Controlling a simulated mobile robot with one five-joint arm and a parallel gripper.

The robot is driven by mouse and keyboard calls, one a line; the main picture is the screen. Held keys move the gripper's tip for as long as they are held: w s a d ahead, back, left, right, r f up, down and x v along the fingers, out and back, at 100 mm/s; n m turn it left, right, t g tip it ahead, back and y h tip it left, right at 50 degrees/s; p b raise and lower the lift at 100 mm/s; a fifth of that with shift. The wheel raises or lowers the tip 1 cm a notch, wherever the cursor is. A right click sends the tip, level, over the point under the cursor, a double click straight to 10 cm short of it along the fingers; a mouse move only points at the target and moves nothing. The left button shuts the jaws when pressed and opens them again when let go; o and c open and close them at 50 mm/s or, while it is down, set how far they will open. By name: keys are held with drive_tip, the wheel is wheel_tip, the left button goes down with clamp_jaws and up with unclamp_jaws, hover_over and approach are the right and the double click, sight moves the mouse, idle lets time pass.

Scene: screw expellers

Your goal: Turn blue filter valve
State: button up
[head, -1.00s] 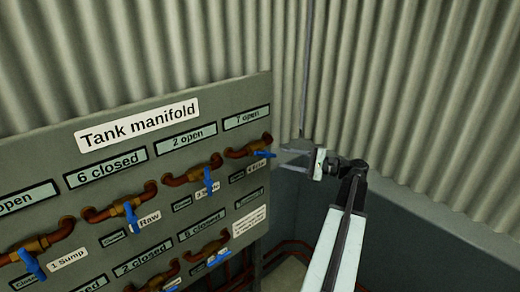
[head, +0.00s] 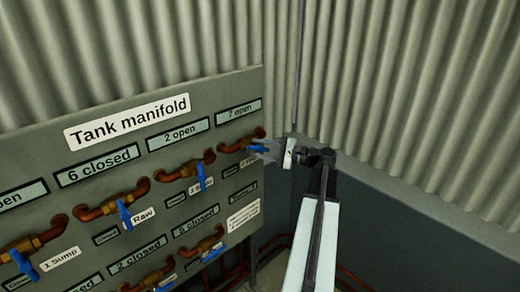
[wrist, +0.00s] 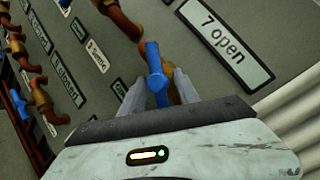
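The blue valve handle (head: 257,148) at the right end of the panel's upper row sits on a copper pipe below a "7 open" display. In the wrist view the blue handle (wrist: 154,62) stands between my two fingers. My gripper (head: 268,150) is at this handle, reaching in from the right. In the wrist view my gripper (wrist: 160,78) is open, with a finger on each side of the handle and a gap visible at both sides. The small label under this valve is partly hidden and too small to read in the head view.
The "Tank manifold" panel (head: 100,150) carries several other blue-handled valves, one of them (head: 201,177) just left of mine below "2 open". A corrugated wall (head: 400,100) stands behind and to the right. Copper pipes run low beneath the panel.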

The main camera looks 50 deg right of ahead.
clamp_jaws()
drive_tip(key=shift+p, duration=0.4)
drive_tip(key=n+p, duration=0.1)
drive_tip(key=n+g+p, duration=0.1)
drive_tip(key=shift+a+r+h+p, duration=0.1)
drive_tip(key=shift+r+h+p, duration=0.15)
drive_tip(key=shift+h+p, duration=0.15)
drive_tip(key=shift+f+n+g+h+p, duration=0.15)
drive_tip(key=shift+n+g+h+p, duration=0.4)
drive_tip(key=shift+n+p, duration=0.6)
drive_tip(key=shift+f, duration=0.1)
drive_tip(key=shift+o, duration=0.9)
unclamp_jaws()
